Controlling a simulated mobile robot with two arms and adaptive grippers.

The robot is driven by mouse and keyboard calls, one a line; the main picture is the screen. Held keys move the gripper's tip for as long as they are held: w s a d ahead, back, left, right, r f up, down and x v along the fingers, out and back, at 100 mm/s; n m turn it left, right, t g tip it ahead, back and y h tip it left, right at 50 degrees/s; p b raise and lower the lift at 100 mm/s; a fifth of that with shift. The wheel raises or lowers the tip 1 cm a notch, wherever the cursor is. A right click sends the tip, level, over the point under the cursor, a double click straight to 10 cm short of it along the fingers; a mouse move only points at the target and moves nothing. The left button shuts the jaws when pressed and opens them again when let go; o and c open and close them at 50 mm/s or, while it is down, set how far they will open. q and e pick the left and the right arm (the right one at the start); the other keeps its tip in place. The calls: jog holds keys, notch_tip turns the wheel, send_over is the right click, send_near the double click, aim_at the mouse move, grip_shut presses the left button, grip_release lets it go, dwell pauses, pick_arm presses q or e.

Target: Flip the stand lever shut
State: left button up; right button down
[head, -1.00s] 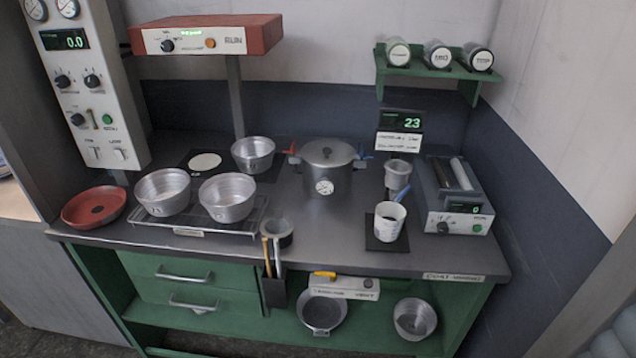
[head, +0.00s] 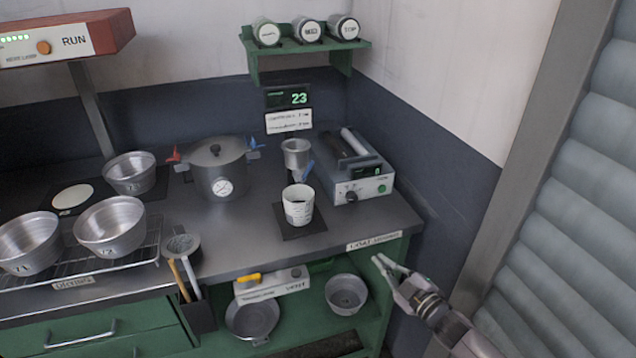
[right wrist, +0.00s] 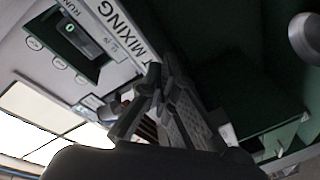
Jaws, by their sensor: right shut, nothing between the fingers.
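A metal cup-shaped funnel (head: 296,153) stands on a small stand at the back of the counter, in front of the display reading 23. My right gripper (head: 387,267) is shut and empty, off the counter's front right corner and well apart from the lever. Its dark fingers also show in the right wrist view (right wrist: 150,95). My left gripper is out of view.
A lidded pot (head: 215,175) with red and blue clamps stands left of the stand. A grey device (head: 350,187) stands close on its right. Metal bowls (head: 110,228) sit on the left. A green jar shelf (head: 305,48) hangs above. A shuttered panel (head: 570,200) is at far right.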

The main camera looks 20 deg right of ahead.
jog(key=a+r+n+y, duration=0.3)
jog(key=r, duration=0.6)
jog(key=a+r+n+t+y+b, duration=0.1)
jog(key=a+r+n+y, duration=0.2)
jog(key=r, duration=0.6)
jog(key=shift+s+a+n+y, duration=0.2)
jog(key=shift+s+n+y, duration=0.25)
jog(key=shift+n, duration=0.25)
jog(key=p, duration=0.4)
send_near(308, 171)
jog(key=d+r+x, duration=0.1)
jog(key=x, duration=0.5)
jog(key=shift+w+a+f, duration=0.15)
jog(key=shift+w+a, duration=0.25)
jog(key=shift+w, duration=0.15)
jog(key=shift+p, duration=0.35)
